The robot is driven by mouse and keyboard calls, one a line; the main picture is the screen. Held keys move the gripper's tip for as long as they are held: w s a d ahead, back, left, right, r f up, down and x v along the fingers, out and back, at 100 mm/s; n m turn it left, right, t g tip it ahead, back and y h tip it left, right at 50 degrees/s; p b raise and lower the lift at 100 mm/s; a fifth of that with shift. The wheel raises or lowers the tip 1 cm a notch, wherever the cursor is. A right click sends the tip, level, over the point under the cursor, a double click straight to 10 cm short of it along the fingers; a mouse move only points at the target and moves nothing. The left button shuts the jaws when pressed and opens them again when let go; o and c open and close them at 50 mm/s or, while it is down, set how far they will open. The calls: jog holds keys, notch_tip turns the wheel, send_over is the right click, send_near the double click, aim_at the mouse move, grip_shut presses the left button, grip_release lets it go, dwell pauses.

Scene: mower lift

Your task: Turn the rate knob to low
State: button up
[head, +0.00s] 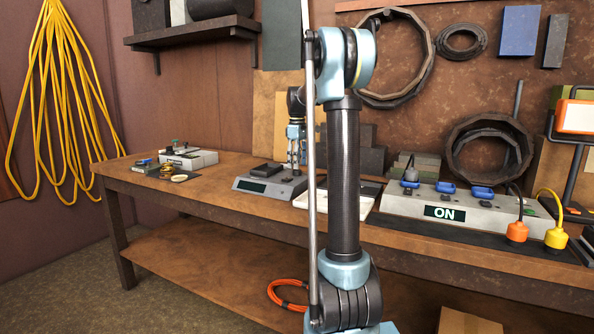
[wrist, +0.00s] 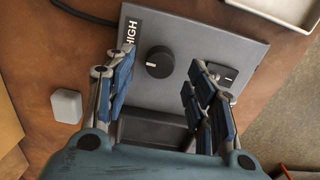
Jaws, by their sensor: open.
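The rate knob (wrist: 158,62) is a round black dial on the sloped face of a grey control box (wrist: 185,35). A small light mark shows on the knob's left side in the wrist view. A HIGH label (wrist: 128,35) is at the box's upper left there; no low label is visible. A small black switch (wrist: 221,73) is right of the knob. My gripper (wrist: 159,72) is open, its two fingers apart on either side of the knob and seemingly not touching it. In the head view my gripper (head: 296,136) is above the grey box (head: 268,188), and the knob is hard to make out.
A white tray (head: 316,204) is right of the box, partly behind my arm. A large power strip (head: 405,203) marked ON, with orange and yellow plugs, stands further right. A small grey block (wrist: 66,106) is left of the box in the wrist view. Bare bench lies in front.

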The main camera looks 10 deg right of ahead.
notch_tip(320, 180, up, 9)
dwell(0.3)
jog(key=shift+f, duration=0.15)
